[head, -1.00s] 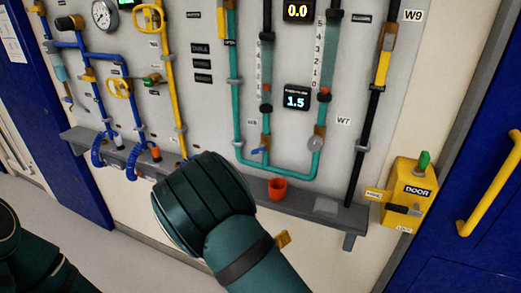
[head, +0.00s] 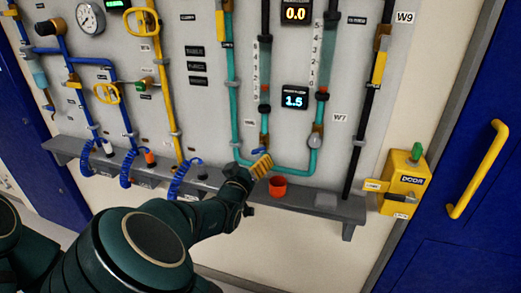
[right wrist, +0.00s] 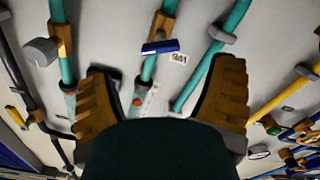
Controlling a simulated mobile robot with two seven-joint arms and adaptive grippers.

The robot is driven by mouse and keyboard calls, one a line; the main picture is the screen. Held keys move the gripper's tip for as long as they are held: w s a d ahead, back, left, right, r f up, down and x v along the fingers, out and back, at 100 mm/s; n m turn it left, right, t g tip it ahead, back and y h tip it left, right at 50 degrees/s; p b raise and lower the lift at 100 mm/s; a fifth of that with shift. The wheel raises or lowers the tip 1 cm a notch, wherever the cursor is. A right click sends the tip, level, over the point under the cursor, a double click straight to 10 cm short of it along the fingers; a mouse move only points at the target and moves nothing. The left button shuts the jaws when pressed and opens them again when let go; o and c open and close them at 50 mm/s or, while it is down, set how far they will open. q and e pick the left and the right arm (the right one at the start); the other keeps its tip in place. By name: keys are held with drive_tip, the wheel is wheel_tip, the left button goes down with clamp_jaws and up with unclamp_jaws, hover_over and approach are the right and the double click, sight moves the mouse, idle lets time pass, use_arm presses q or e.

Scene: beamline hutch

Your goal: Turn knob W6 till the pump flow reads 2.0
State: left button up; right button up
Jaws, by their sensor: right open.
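The W6 knob is a small blue handle (head: 257,150) low on a teal pipe, by the W6 tag (head: 249,122). In the right wrist view, which is upside down, the blue knob (right wrist: 161,47) sits beside its tag, beyond and between my spread fingers. My right gripper (head: 262,163) is open, its orange-brown fingers just below the knob in the head view. In the right wrist view the open gripper (right wrist: 165,72) holds nothing, and I see no contact with the knob. A display (head: 295,97) reads 1.5; its small caption is hard to read. My left gripper is out of view.
A grey knob (head: 315,141) is on the pipe near tag W7 (head: 340,117). An upper display (head: 296,11) reads 0.0. A yellow door box (head: 403,183) is at right.

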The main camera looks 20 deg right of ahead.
sight(258, 152)
drive_tip(key=b+x, duration=0.1)
drive_tip(key=x, duration=0.7)
drive_tip(key=shift+w+d, duration=0.2)
drive_tip(key=shift+c, duration=0.3)
drive_tip(key=c, duration=1.2)
drive_tip(key=shift+f, duration=0.1)
